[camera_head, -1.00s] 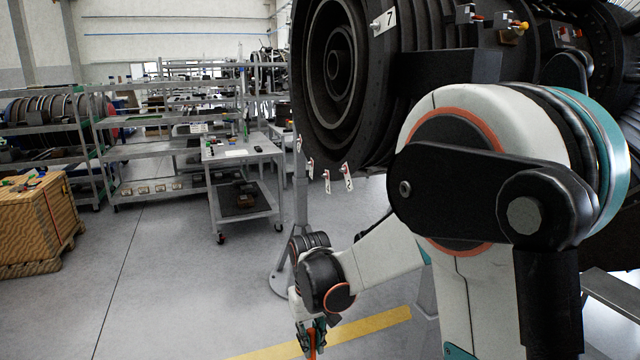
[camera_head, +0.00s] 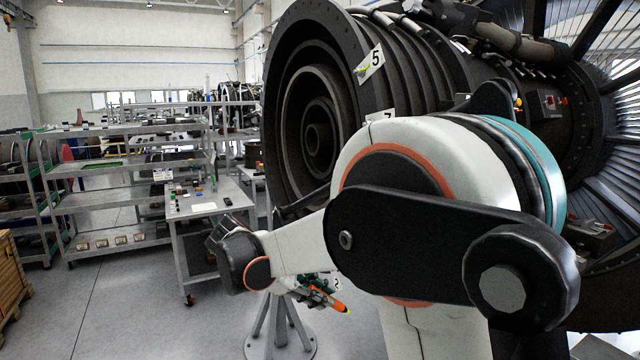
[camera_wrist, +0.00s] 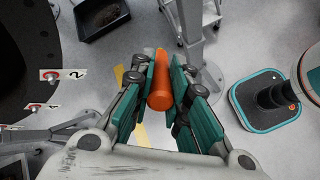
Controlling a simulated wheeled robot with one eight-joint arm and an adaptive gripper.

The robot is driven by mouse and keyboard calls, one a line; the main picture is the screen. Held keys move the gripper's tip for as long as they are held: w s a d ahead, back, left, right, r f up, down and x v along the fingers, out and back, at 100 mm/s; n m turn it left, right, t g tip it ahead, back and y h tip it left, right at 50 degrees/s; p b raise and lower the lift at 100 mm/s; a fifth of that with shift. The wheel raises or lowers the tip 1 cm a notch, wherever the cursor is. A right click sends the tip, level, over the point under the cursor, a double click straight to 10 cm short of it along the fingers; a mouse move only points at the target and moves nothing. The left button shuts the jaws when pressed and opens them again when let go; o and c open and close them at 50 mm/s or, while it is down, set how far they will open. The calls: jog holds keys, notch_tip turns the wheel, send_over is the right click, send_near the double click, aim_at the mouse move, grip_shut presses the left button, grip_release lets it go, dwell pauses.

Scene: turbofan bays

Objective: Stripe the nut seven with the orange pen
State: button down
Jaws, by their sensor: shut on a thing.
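My gripper (camera_head: 318,291) is shut on the orange pen (camera_head: 339,307), which sticks out beyond the fingers, low in front of the engine stand. In the wrist view the orange pen (camera_wrist: 161,82) sits between the teal finger pads of my gripper (camera_wrist: 163,85). The number 7 tag (camera_head: 379,116) is on the engine's lower casing, partly hidden by my arm. The nut it marks cannot be made out. A number 5 tag (camera_head: 370,62) is higher on the casing.
The dark turbofan (camera_head: 310,110) fills the right. Its stand (camera_head: 280,340) is below. Number tags, one reading 2 (camera_wrist: 72,74), hang at left in the wrist view. A grey cart (camera_head: 205,205) and shelves (camera_head: 130,200) stand at left.

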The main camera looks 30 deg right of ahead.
notch_tip(320, 180, up, 38)
jog(key=w+n+t+h+p, duration=0.1)
jog(key=n+t+h+p, duration=0.4)
jog(key=p, duration=0.8)
jog(key=shift+d+f+n+t+h, duration=0.3)
jog(key=shift+d+t+h, duration=0.15)
jog(key=shift+t+h, duration=0.55)
jog(key=d, duration=0.6)
jog(key=shift+d, duration=0.4)
jog(key=shift+w+f, duration=0.1)
jog(key=shift+w, duration=0.55)
jog(key=shift+a, duration=0.15)
jog(key=shift+v, duration=3)
